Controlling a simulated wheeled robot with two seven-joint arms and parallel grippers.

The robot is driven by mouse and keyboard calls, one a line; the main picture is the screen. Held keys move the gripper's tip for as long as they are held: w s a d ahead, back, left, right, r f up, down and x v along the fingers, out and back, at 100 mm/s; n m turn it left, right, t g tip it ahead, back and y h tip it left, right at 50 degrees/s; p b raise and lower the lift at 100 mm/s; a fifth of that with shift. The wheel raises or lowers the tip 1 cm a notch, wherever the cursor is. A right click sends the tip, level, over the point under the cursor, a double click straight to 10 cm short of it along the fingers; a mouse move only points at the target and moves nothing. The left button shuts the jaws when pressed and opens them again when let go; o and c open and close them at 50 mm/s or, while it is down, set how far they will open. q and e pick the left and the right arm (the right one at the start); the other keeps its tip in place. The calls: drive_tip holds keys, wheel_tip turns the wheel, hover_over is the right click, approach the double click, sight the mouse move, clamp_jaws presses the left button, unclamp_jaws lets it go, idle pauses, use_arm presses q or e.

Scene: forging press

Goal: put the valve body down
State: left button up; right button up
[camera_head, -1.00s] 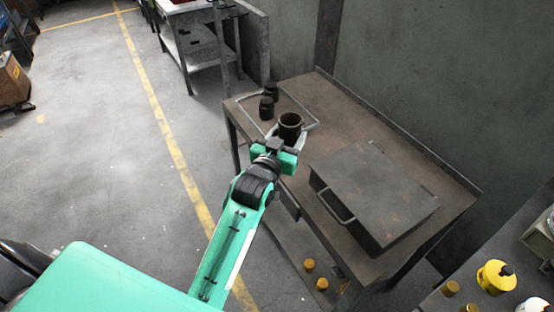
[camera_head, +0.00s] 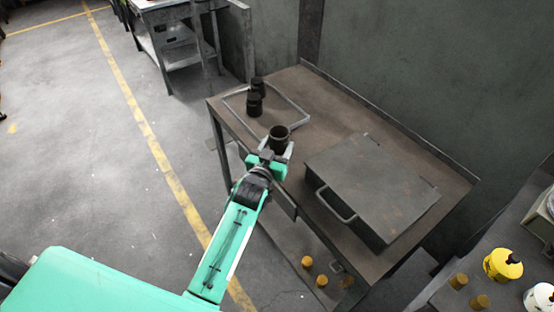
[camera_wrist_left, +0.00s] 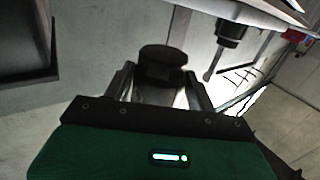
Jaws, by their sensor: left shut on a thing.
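The valve body (camera_head: 279,135) is a dark, open-topped cylinder in my left gripper (camera_head: 272,153), which is shut on it. It looks upright in the head view, at the near end of a thin grey rectangular frame (camera_head: 295,102) on the brown bench. Whether it touches the bench is not clear. In the left wrist view the valve body (camera_wrist_left: 163,62) shows dark between the two fingers (camera_wrist_left: 163,88). Two similar dark cylinders, one nearer (camera_head: 254,105) and one farther (camera_head: 258,85), stand at the frame's left side. My right gripper is not in view.
A large grey lidded box (camera_head: 370,185) with a handle fills the right part of the bench (camera_head: 325,92). A wall runs behind it. Small yellowish parts (camera_head: 307,262) lie on the lower shelf. Bare bench top shows between frame and box.

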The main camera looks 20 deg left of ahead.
use_arm(q)
wheel_tip(320, 180, down, 6)
idle(0.5)
drive_tip(key=shift+f, duration=0.2)
drive_tip(key=o, duration=0.9)
drive_tip(key=shift+o, duration=0.7)
drive_tip(key=shift+r, duration=0.1)
